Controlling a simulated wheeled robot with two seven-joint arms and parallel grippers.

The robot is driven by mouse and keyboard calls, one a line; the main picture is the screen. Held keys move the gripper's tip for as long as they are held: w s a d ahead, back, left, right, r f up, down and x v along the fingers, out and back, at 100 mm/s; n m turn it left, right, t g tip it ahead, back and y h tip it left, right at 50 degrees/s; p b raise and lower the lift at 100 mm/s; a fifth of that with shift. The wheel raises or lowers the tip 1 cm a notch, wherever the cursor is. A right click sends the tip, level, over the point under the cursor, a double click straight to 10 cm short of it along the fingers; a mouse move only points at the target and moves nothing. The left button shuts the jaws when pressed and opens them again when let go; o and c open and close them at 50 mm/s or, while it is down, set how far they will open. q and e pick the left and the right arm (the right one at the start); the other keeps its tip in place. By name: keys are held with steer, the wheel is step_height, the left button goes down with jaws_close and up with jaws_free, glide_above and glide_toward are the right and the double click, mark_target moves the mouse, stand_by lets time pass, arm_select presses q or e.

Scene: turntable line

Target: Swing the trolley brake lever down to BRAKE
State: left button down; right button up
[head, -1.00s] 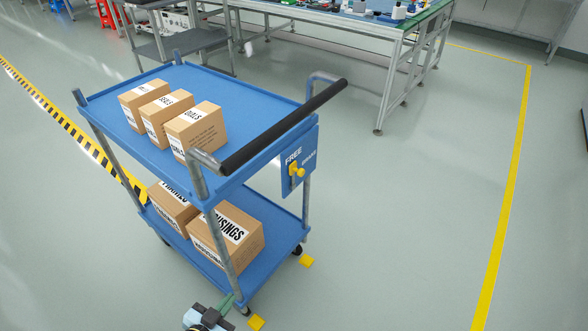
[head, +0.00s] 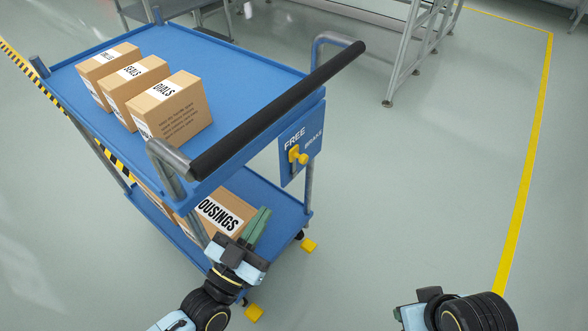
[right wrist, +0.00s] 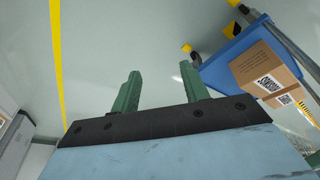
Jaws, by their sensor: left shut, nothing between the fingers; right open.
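The blue trolley (head: 262,62) stands at left centre in the head view. A blue plate (head: 313,141) marked FREE and BRAKE hangs at its handle end. The yellow brake lever (head: 298,156) is on this plate, below the word FREE and left of BRAKE; its exact angle is hard to tell. My left gripper (head: 262,213) is shut and empty, below and left of the lever, in front of the lower shelf. My right gripper (right wrist: 159,82) is open and empty in the right wrist view. In the head view its arm shows at the bottom right, apart from the trolley.
A black push handle (head: 275,112) runs above the plate. Cartons (head: 172,103) stand on the top shelf, and a housings carton (head: 222,212) is on the lower one. Floor right of the trolley is clear.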

arm_select(q)
steer(key=f+b+x, duration=0.2)
steer(key=b+x, duration=0.2)
steer(key=x, duration=0.8)
steer(key=shift+w+d+f, duration=0.2)
steer(key=shift+w+d, duration=0.1)
steer(key=shift+w, duration=0.45)
arm_select(e)
steer(key=w+a+r+t+y, duration=0.3)
steer(key=w+a+r+t, duration=0.3)
steer(key=w+r+t, duration=0.4)
steer(key=shift+w+r+n, duration=0.3)
steer(key=shift+w, duration=0.6)
steer(key=shift+f, duration=0.1)
